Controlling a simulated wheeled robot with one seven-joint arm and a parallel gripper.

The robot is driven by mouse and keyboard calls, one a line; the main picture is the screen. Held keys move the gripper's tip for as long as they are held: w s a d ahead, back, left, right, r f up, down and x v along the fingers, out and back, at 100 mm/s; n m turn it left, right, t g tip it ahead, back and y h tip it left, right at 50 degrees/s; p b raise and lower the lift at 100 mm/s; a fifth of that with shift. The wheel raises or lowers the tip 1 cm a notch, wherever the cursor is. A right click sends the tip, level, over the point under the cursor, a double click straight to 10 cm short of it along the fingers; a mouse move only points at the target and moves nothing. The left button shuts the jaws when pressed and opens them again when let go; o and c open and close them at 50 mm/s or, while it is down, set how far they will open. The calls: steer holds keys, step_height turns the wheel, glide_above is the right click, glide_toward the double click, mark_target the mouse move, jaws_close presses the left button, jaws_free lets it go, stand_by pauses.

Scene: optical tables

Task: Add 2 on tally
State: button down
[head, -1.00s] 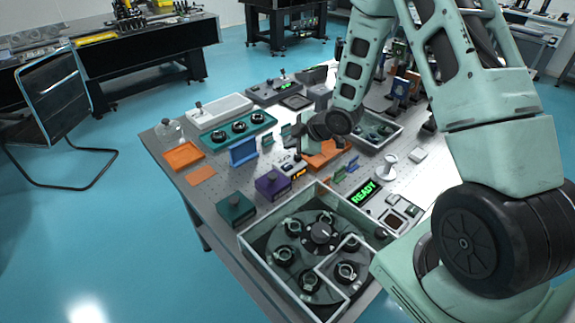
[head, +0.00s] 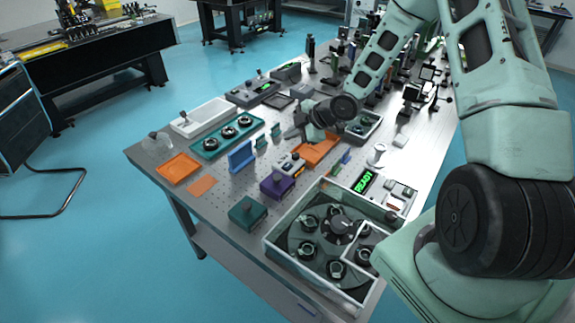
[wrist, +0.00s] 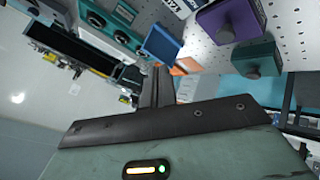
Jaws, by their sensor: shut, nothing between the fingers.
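A small grey device (head: 289,161) with an orange lit readout sits mid-table behind the purple box; it looks like the tally, but its digits are too small to read. My gripper (head: 292,134) is shut and empty above the table, behind and apart from that device, near the small green pieces. In the wrist view its closed fingers (wrist: 157,85) point toward a blue upright plate (wrist: 160,43). I cannot tell the tally for sure in the wrist view.
A purple box (head: 277,184) and a green box (head: 248,212) stand in front of the device. The blue plate (head: 241,157) and teal tray (head: 205,149) lie left. A walled carousel bin (head: 275,246) fills the front; a READY display (head: 365,181) is at right.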

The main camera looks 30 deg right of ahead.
mark_target(291, 166)
steer(key=shift+f, duration=0.1)
step_height(291, 166, down, 9)
steer(key=b, duration=0.7)
stand_by(1.9)
steer(key=shift+f+b, duration=0.25)
steer(key=shift+b, duration=0.3)
steer(key=shift+f+b, duration=0.35)
steer(key=shift+f, duration=0.05)
stand_by(0.4)
steer(key=shift+r, duration=0.15)
steer(key=shift+r+p, duration=0.7)
steer(key=shift+p, duration=0.05)
